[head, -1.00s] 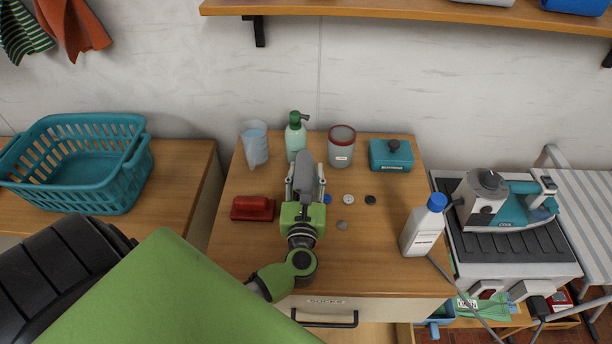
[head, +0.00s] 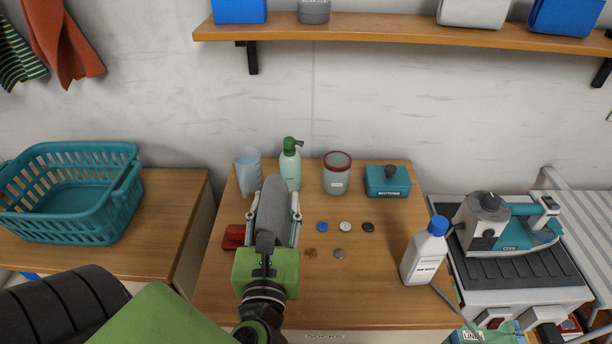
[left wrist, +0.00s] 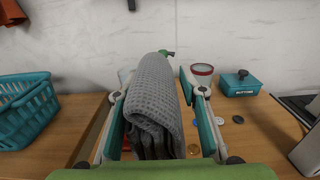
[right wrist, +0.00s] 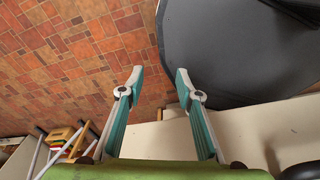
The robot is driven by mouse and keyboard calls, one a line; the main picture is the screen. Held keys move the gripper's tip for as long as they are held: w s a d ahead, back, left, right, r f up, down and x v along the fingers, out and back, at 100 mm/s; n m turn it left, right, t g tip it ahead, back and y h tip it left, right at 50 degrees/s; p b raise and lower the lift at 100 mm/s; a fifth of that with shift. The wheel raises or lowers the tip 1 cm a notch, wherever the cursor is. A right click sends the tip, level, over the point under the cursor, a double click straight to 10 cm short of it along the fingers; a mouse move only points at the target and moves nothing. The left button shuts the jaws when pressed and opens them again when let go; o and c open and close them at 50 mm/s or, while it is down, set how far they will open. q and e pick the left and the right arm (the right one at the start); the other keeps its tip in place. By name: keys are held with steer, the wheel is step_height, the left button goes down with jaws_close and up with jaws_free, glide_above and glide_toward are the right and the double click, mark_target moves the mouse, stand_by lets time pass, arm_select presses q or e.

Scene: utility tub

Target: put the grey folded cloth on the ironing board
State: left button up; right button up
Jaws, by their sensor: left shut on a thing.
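The grey folded cloth (head: 271,208) is held up over the wooden cabinet top by my left gripper (head: 274,212). In the left wrist view the cloth (left wrist: 155,105) has a waffle weave and stands between the two fingers, which press on its sides. The ironing board (head: 585,212) shows only partly at the right edge of the head view, striped and pale, beyond the iron. My right gripper (right wrist: 155,80) shows in the right wrist view with its fingers apart and nothing between them, above a brick-tiled floor.
On the cabinet top (head: 355,290) are a green pump bottle (head: 290,165), a cup (head: 248,172), a jar (head: 337,175), a buttons box (head: 388,182), loose buttons, a red brush (head: 233,237) and a white bottle (head: 424,252). An iron (head: 510,225) stands at right; a teal basket (head: 70,200) at left.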

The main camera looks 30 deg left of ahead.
arm_select(q)
steer(key=shift+s+r, duration=0.15)
steer(key=shift+s, duration=0.15)
steer(key=s+d+f+m+t+h, duration=0.1)
steer(key=d+f+m+h, duration=0.1)
steer(key=d+m+h, duration=0.1)
steer(key=d+f+m+t+h, duration=0.1)
steer(key=d+f+m+h, duration=0.1)
steer(key=d+h, duration=0.4)
steer(key=shift+s+d+f+m+t, duration=0.35)
steer(key=shift+d+m, duration=0.25)
steer(key=shift+d, duration=0.25)
steer(key=shift+a+f, duration=0.1)
steer(key=shift+a, duration=0.05)
